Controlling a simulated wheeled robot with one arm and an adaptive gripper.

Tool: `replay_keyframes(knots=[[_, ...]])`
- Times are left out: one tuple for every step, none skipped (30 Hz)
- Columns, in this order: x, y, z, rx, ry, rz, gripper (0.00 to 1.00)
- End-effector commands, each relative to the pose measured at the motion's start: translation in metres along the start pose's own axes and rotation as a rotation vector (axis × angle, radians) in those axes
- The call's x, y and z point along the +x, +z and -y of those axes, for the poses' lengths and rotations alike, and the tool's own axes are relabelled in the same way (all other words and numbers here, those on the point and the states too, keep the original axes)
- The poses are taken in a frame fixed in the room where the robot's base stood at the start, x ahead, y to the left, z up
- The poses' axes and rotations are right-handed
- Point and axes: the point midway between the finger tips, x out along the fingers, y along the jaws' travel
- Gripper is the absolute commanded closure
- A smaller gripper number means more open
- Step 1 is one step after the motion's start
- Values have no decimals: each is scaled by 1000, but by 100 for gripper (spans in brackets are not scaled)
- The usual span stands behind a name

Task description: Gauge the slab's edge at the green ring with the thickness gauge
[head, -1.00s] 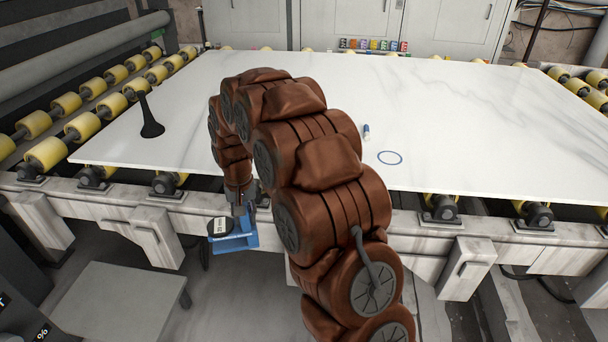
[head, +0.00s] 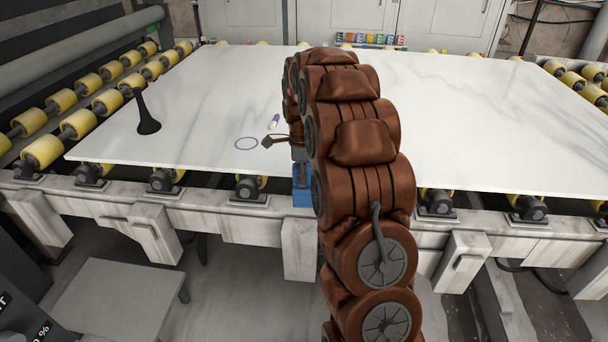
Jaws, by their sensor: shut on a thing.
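The white veined stone slab (head: 480,130) lies flat on the roller table. My gripper (head: 299,160) is at the slab's front edge, partly hidden behind my brown arm. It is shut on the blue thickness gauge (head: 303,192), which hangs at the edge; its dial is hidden. I cannot tell whether the gauge touches the slab. A purple ring (head: 246,144) is drawn on the slab just left of my gripper. No green ring shows; my arm covers part of the slab.
A purple-and-white marker (head: 276,121) lies behind the purple ring. A black flared object (head: 147,115) stands at the slab's left. Yellow rollers (head: 44,151) and the grey table frame (head: 250,230) border the slab. Coloured items (head: 370,40) sit at the back.

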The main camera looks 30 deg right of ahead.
Motion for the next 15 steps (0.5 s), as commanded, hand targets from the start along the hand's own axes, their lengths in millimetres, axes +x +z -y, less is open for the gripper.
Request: replay_keyframes(knots=[[-2, -3, 2, 30, -2, 0, 100], [-2, -5, 2, 43, -2, 0, 100], [-2, -6, 3, 57, -1, 0, 100], [-2, -6, 3, 63, -1, 0, 100], [-2, -7, 3, 67, -1, 0, 100], [-2, -7, 3, 70, -1, 0, 100], [-2, -7, 3, 70, -1, 0, 100], [-2, -7, 3, 70, -1, 0, 100], [-2, -7, 3, 69, -1, 0, 100], [-2, -7, 3, 69, 0, 0, 100], [-2, -7, 3, 69, 0, 0, 100], [-2, -6, 3, 68, 0, 0, 100], [-2, -6, 3, 68, 0, 0, 100], [-2, -6, 3, 68, 0, 0, 100], [-1, -6, 3, 68, 0, 0, 100]])
